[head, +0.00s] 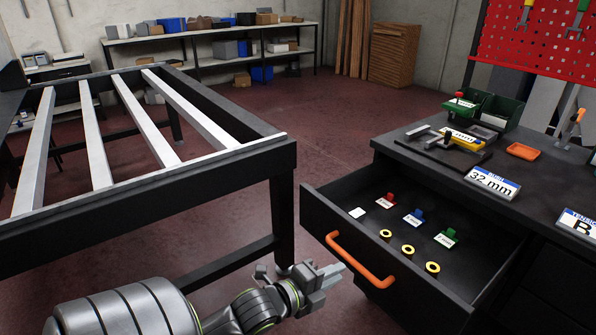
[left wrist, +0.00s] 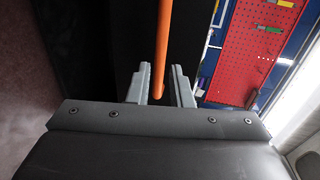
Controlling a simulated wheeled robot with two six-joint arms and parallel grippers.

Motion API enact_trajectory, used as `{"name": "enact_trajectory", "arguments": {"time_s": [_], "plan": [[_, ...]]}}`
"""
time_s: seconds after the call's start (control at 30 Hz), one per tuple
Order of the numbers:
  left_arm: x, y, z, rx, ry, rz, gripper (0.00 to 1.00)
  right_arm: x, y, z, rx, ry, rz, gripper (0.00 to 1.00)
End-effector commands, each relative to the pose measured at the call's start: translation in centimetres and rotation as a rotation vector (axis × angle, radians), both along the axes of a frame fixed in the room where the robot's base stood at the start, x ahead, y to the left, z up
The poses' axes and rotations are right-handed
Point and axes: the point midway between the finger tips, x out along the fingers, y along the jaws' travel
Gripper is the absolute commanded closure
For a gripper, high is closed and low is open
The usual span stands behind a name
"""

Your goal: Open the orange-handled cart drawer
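The cart drawer (head: 400,262) is pulled out from the black cart, and its inside shows. Its orange handle (head: 358,260) runs along the front face. My left gripper (head: 328,272) is just in front of the drawer face, by the handle. In the left wrist view the orange handle (left wrist: 161,45) passes between the two grey fingers of the left gripper (left wrist: 160,78). The fingers stand apart, with visible gaps beside the bar, so it is not clamped. My right gripper is in neither view.
The drawer holds yellow rings (head: 408,249) and small coloured tagged items (head: 413,216). The cart top (head: 430,165) carries a caliper-like tool, an orange tray (head: 523,151) and signs. A black frame table (head: 285,190) stands close on the left, with open floor between.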

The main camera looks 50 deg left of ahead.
Motion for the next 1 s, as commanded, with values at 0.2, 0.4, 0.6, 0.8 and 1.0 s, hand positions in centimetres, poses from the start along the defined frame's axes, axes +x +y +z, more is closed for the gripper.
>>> {"name": "enact_trajectory", "arguments": {"time_s": [0.2,0.4,0.6,0.8,1.0], "plan": [[-4.0,0.3,0.9,0.001,0.005,-0.001,0.81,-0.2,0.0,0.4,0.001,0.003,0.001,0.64],[-7.1,0.5,1.6,0.001,0.004,0.0,0.81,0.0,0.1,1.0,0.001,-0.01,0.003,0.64],[-9.1,0.7,2.0,0.001,0.002,0.002,0.81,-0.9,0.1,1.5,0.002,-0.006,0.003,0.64],[-9.8,0.7,2.1,-0.001,0.001,-0.001,0.81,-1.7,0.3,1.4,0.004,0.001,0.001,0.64],[-9.8,0.7,2.0,0.0,0.0,-0.001,0.81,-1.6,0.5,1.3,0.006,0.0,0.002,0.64]]}}
